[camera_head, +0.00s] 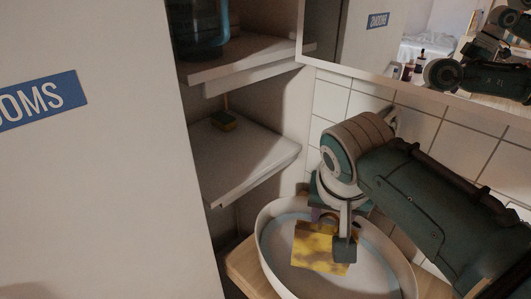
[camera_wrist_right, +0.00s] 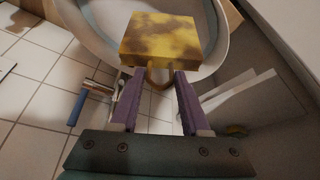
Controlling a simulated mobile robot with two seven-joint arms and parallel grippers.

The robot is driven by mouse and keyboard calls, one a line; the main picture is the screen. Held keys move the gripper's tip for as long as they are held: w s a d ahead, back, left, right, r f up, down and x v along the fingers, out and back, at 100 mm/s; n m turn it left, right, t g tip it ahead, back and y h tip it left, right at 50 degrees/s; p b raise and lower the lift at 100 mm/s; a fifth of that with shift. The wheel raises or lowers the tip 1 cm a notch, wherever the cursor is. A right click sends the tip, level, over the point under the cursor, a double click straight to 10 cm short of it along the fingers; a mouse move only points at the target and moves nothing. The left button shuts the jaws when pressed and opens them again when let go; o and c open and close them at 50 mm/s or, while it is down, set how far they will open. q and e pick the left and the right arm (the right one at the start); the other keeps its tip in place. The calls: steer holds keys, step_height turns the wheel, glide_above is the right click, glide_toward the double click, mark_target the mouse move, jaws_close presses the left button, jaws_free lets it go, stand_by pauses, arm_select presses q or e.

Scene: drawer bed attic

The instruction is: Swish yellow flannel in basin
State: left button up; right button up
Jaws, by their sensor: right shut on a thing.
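The yellow flannel (camera_head: 318,247), with brown blotches, is inside the white round basin (camera_head: 267,247) in the head view. It also shows at the top of the right wrist view (camera_wrist_right: 160,38), looking like a flat block with a small tan loop. My right gripper (camera_head: 343,243) reaches down over the basin and is shut on the flannel. In the wrist view the purple fingers (camera_wrist_right: 158,82) stand on either side of the tan loop. The gripper hides part of the flannel and the basin's far side. My left gripper is not in view.
The basin stands on a wooden top (camera_head: 245,268). A pale panel with a blue sign (camera_head: 45,97) fills the left. A mirror (camera_head: 375,50) hangs above the tiled wall.

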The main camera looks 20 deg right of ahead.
mark_target(324, 243)
steer(key=shift+f+b, duration=3)
steer(key=shift+f, duration=1.15)
